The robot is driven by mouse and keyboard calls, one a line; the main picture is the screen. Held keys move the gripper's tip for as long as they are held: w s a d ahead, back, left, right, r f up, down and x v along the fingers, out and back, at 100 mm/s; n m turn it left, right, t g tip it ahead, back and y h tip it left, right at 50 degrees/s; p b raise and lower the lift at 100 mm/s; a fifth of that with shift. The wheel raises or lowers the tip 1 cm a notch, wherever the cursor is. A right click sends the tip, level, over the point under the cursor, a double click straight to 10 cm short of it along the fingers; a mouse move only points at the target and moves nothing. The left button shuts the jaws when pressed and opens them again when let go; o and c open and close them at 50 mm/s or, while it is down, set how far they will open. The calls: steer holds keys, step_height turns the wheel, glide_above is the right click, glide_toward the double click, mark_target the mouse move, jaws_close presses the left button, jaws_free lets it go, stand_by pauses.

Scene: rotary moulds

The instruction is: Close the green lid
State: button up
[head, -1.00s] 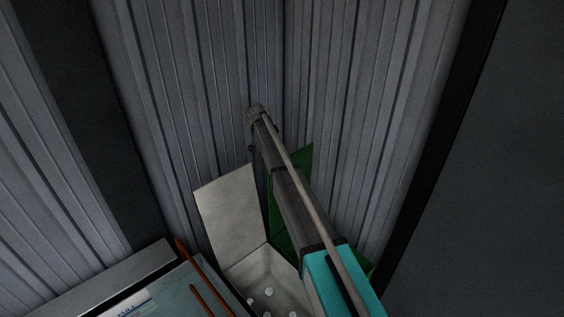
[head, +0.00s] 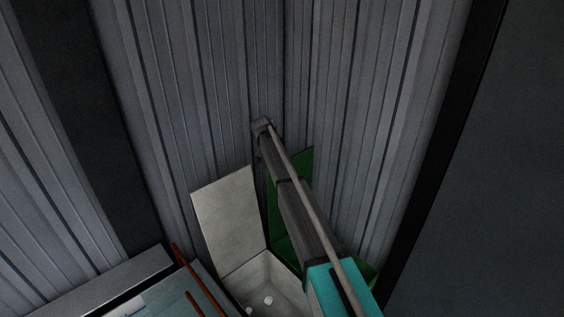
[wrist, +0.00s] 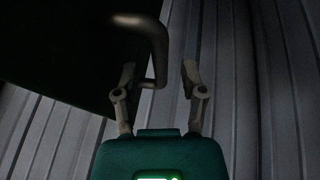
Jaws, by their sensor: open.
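The green lid (head: 305,165) stands raised against the corrugated wall in the head view, partly hidden behind my arm. Part of its green bin (head: 369,272) shows at the right of my arm. In the wrist view a dark panel (wrist: 60,45), too dark to show its colour, fills the upper left. A curved bar handle (wrist: 158,45) sticks out from it. My gripper (wrist: 159,75) is open, with its two fingers apart. The lower end of the handle shows beside the left finger; contact is unclear. The gripper cannot be made out in the head view.
A grey-white bin (head: 255,282) with its lid (head: 228,215) raised stands left of the green one, with small white pieces inside. A table with brown bars (head: 196,283) is at lower left. Corrugated walls (head: 200,90) meet in a corner close behind.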

jaws_close()
steer(key=shift+d, duration=0.1)
stand_by(0.3)
